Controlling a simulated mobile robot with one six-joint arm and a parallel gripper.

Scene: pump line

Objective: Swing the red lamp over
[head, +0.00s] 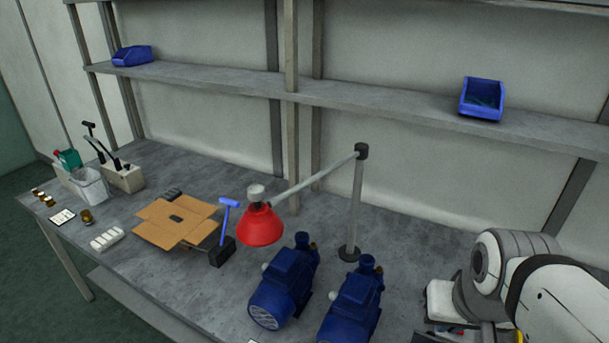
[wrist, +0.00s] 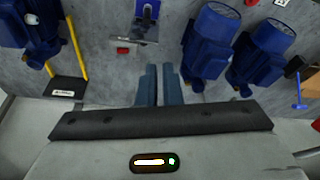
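The red lamp (head: 261,226) hangs shade down from the end of a grey jointed arm (head: 318,178). The arm runs left from the top of an upright post (head: 355,205) on the bench. The shade is left of the post, above and behind the left blue pump (head: 284,288). The gripper is out of sight in the head view.
A second blue pump (head: 353,303) stands right of the first. Shelves with blue bins (head: 481,98) run behind. My own arm fills the lower right.

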